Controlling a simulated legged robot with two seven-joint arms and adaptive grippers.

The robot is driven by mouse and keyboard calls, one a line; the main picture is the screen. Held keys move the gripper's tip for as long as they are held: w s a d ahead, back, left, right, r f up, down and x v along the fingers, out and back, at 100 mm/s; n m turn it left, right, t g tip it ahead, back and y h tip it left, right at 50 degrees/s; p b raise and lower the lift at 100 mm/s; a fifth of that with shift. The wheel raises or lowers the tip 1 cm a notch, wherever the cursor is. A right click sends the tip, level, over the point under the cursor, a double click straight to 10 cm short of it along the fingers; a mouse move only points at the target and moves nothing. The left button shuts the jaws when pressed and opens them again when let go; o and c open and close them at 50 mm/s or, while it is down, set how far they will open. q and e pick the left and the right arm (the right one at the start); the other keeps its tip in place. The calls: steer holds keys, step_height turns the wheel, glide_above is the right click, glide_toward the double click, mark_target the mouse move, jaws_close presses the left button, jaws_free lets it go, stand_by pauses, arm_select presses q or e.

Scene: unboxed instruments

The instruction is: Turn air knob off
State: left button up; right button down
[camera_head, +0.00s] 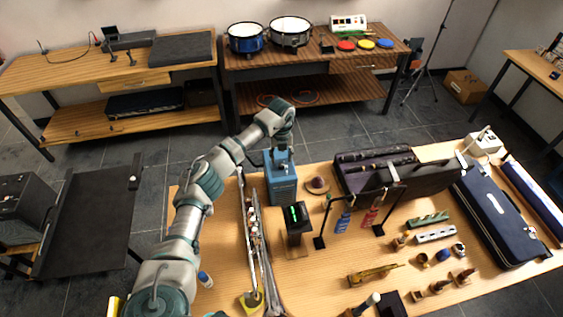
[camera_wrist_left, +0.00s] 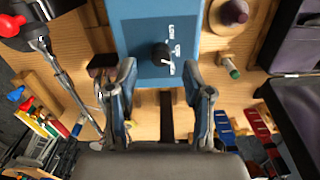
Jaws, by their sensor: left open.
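A blue box (camera_head: 283,190) stands on the wooden table in the head view, below my left gripper (camera_head: 281,153). In the left wrist view the box's blue face (camera_wrist_left: 140,25) carries a black knob (camera_wrist_left: 161,53) with small white markings beside it. A light pointer on the knob points toward the lower right. My left gripper (camera_wrist_left: 162,88) is open, with one finger on each side of the box's lower part. The knob lies between and slightly beyond the fingers. No contact with the knob is visible. My right gripper is not in view.
A black device with a green display (camera_head: 297,219) stands in front of the box. A long metal instrument (camera_head: 252,240) lies to its left.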

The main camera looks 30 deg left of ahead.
mark_target(281, 164)
arm_select(q)
steer(key=shift+f, duration=1.8)
jaws_close()
steer(key=n+p, duration=0.1)
steer(key=n, duration=0.1)
steer(key=n+p, duration=0.2)
steer(key=shift+r, duration=0.3)
steer(key=shift+f+n+p, duration=0.2)
steer(key=shift+n+p, duration=0.2)
steer(key=shift+n, duration=0.5)
jaws_free()
